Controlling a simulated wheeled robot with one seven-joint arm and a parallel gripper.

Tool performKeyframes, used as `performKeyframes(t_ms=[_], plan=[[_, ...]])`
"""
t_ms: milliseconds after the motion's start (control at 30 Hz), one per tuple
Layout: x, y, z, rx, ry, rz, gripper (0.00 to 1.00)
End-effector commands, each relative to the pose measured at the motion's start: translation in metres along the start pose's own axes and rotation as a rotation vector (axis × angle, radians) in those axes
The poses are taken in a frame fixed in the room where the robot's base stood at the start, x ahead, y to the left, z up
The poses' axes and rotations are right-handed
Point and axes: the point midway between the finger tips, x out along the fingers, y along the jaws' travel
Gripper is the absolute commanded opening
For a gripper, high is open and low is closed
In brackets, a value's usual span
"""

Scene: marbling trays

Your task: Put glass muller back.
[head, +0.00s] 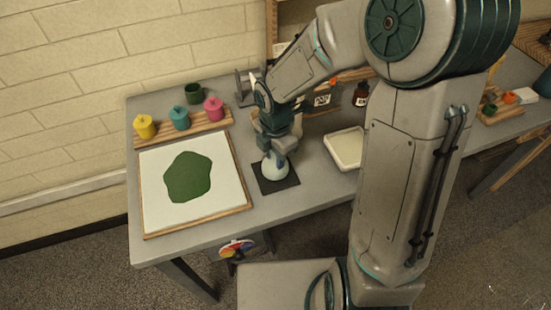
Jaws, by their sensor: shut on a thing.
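The glass muller (275,169) is a pale, rounded piece at the black square mat (264,187) on the grey table. My gripper (275,153) points down over it and is shut on its upper part. The muller looks upright, with its base at or just above the mat; I cannot tell whether it touches. My gripper hides the muller's top and the back of the mat.
A white board (219,187) with a green paint patch (188,177) lies at left. Behind it, a wooden rack (222,119) holds yellow, teal and pink pots. A dark green cup (193,93) stands at the back. A white tray (346,166) and a dark bottle (361,95) are to the right.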

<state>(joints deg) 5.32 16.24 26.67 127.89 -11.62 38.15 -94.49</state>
Motion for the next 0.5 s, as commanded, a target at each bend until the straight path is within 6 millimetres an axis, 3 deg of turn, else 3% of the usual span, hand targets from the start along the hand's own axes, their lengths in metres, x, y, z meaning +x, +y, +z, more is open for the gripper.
performKeyframes(t_ms=[133, 500], plan=[[0.016, 0.000, 0.000, -0.001, 0.000, 0.000, 0.01], [0.020, 0.000, 0.000, 0.000, -0.001, 0.001, 0.01]])
